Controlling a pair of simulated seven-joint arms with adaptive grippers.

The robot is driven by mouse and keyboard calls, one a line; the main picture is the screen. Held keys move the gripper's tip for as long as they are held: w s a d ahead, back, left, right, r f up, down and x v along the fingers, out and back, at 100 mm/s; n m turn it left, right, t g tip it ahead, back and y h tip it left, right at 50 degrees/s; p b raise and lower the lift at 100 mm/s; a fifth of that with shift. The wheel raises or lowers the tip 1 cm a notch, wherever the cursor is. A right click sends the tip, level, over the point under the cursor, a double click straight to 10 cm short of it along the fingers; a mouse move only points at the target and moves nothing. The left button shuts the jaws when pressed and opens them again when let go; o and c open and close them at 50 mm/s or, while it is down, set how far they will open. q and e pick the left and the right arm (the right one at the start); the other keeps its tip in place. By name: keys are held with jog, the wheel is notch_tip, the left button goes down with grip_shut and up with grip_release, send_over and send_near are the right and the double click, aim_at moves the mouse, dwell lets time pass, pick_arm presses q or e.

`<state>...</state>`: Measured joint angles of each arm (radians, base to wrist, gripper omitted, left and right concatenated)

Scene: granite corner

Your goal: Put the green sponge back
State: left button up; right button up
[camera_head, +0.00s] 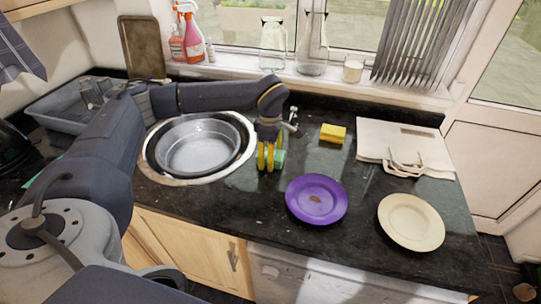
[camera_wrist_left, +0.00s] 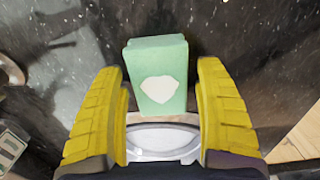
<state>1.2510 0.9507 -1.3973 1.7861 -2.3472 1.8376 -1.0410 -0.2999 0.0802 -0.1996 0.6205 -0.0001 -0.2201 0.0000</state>
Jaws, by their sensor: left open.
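The green sponge (camera_wrist_left: 157,72) lies on the dark worktop in the left wrist view, with a pale patch on its upper face. In the head view only a part of the green sponge (camera_head: 280,157) shows beside my fingers. My left gripper (camera_head: 267,164) points down over the worktop, just right of the sink. Its yellow fingers are open in the left wrist view (camera_wrist_left: 160,120), with the sponge beyond and between the fingertips. I cannot tell if they touch it. My right gripper is not in view.
A round sink (camera_head: 160,178) holds a metal bowl (camera_head: 199,147) to the left. A yellow sponge (camera_head: 333,133) lies at the back. A purple plate (camera_head: 330,205), a cream plate (camera_head: 411,222) and a pale bag (camera_head: 378,137) are to the right. Bare worktop surrounds the purple plate.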

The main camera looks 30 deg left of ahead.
pick_arm(q)
notch_tip(320, 180, up, 12)
jog(key=shift+r, duration=0.15)
dwell(0.5)
dwell(0.3)
